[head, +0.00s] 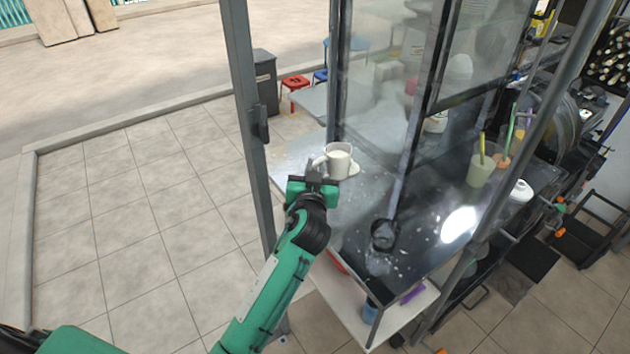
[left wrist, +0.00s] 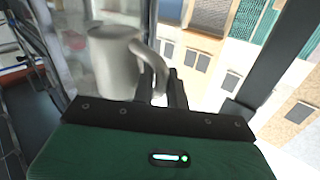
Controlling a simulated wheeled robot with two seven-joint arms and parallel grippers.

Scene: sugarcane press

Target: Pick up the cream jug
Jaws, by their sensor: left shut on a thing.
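My left gripper is shut on the handle. I cannot tell whether the jug's base touches the surface below it. My right gripper is not in view.
The grey counter (head: 350,215) runs to the right behind a dark upright post (head: 250,110). Glass panels (head: 390,80) stand behind the jug. A cup with straws (head: 481,170) and a white lidded pot (head: 521,191) are further right. Tiled floor lies open at left.

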